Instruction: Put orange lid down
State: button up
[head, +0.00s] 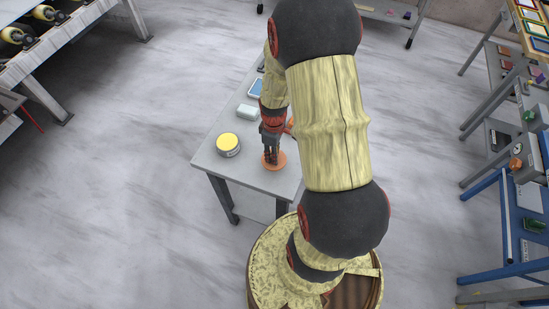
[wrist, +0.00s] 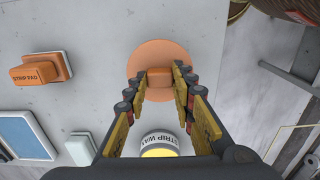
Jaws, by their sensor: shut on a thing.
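The orange lid (head: 280,162) is a flat round disc near the front end of the grey table. It also shows in the wrist view (wrist: 142,54), with a block-like orange knob in its middle. My gripper (head: 270,150) points down over it and is shut on the lid's knob; in the wrist view the fingertips (wrist: 164,78) lie on both sides of the knob. I cannot tell whether the lid touches the tabletop or is just above it.
A jar with a yellow top (head: 228,142) stands left of the lid on the grey table (head: 222,171). Bare tabletop lies between the jar and lid.

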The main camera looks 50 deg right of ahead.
jog(key=shift+w+d+f, duration=0.1)
jog(key=shift+d+f, duration=0.15)
jog(key=shift+f, duration=0.15)
jog(key=shift+w+d+f, duration=0.1)
jog(key=shift+f, duration=1.55)
jog(key=shift+f+b, duration=0.1)
jog(key=shift+b, duration=0.2)
jog(key=shift+f, duration=0.1)
jog(key=o, duration=0.9)
